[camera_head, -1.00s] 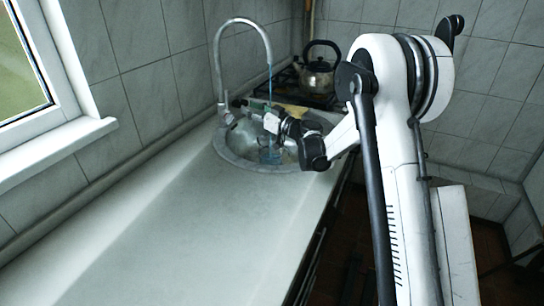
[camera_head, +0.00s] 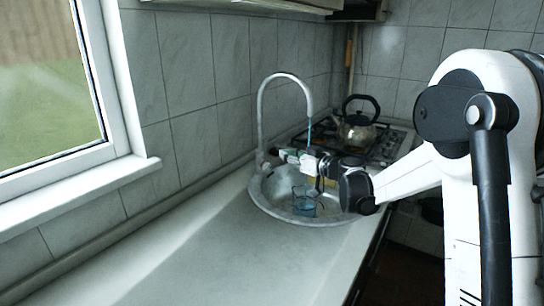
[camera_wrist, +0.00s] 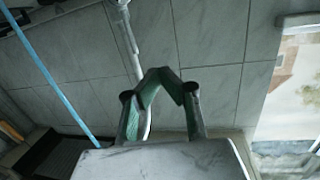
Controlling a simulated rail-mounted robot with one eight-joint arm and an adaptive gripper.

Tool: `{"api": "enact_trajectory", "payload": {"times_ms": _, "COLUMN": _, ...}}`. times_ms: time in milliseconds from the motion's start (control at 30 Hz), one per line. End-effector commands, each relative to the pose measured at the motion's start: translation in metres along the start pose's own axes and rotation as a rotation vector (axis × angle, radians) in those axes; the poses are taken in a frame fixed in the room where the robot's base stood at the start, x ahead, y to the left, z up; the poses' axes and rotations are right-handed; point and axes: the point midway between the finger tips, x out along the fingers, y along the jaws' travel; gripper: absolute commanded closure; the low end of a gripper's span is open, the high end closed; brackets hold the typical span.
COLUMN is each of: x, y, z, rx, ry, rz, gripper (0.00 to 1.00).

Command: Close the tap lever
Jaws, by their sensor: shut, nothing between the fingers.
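The tap (camera_head: 260,115) is a tall grey gooseneck at the back left rim of the sink. Its pipe also shows in the wrist view (camera_wrist: 128,40). A blue stream of water (camera_head: 308,132) falls from its spout; it crosses the left of the wrist view (camera_wrist: 52,75). My gripper (camera_head: 281,154) is shut and empty, just right of the lower tap, and whether it touches is unclear. In the wrist view my fingers (camera_wrist: 166,74) meet near the pipe. I cannot make out the lever clearly; the gripper may hide it.
The round metal sink (camera_head: 272,212) holds a bluish transparent vessel (camera_head: 305,204) below the stream. A kettle (camera_head: 355,130) stands on the stove behind. The counter (camera_head: 200,255) in front is clear. A window (camera_head: 55,90) and tiled wall bound the left.

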Motion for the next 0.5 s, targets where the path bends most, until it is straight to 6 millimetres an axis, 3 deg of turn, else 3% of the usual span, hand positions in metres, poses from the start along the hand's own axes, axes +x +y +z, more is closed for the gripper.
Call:
{"api": "enact_trajectory", "payload": {"times_ms": 233, "x": -0.037, "y": -0.043, "z": -0.018, "rx": 0.063, "ry": -0.145, "rz": 0.007, "gripper": 1.0}}
{"api": "enact_trajectory", "payload": {"times_ms": 500, "x": -0.087, "y": -0.087, "z": -0.025, "rx": 0.132, "ry": -0.298, "rz": 0.049, "gripper": 1.0}}
